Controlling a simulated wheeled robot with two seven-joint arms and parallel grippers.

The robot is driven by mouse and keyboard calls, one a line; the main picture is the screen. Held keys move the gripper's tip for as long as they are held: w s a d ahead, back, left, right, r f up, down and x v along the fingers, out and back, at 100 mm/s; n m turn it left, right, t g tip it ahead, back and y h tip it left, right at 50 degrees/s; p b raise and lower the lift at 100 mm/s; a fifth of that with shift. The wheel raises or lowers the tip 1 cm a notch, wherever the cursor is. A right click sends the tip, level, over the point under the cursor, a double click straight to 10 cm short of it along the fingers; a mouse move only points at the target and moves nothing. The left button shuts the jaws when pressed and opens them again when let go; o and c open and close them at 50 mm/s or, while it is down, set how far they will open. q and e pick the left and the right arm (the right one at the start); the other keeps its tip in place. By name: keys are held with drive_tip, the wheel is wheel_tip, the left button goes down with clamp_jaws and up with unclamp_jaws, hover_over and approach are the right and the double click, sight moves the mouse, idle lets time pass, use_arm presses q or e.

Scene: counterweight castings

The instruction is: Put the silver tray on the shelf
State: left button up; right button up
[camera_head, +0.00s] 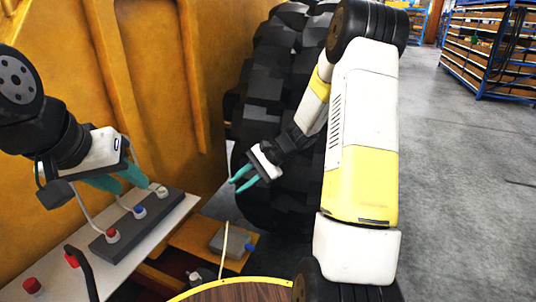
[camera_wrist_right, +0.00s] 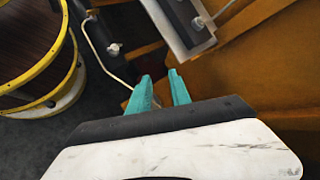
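I cannot make out a clear silver tray in either view. A small grey box (camera_head: 231,241) sits on an orange step, low in the middle of the head view. My left gripper (camera_head: 136,188) has teal fingers apart, over a dark grey panel with knobs (camera_head: 126,238); I see nothing held. My right gripper (camera_head: 241,186) hangs in front of the big black tyre, with its fingers apart and nothing between them. Its fingers also show in the right wrist view (camera_wrist_right: 161,88). Racks of shelves (camera_head: 492,45) stand far off at the upper right.
The panel lies on a white surface (camera_head: 62,262) along a yellow machine wall (camera_head: 150,80). The black tyre (camera_head: 270,85) stands behind my right arm. A round wooden top with a yellow rim (camera_wrist_right: 60,52) is near my base. Open grey floor (camera_head: 460,190) lies at right.

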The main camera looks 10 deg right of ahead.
drive_tip(key=s+d+r+n+t+h, duration=0.2)
drive_tip(key=s+r+n, duration=0.3)
drive_tip(key=s+r, duration=0.5)
drive_tip(key=s+d+r+n+t+h, duration=0.2)
drive_tip(key=s+d+r+n+h, duration=0.2)
drive_tip(key=s+r, duration=0.7)
drive_tip(key=shift+s+n+t+h, duration=0.4)
drive_tip(key=shift+s+n+h, duration=0.3)
drive_tip(key=shift+s+h, duration=0.1)
drive_tip(key=shift+a, duration=0.15)
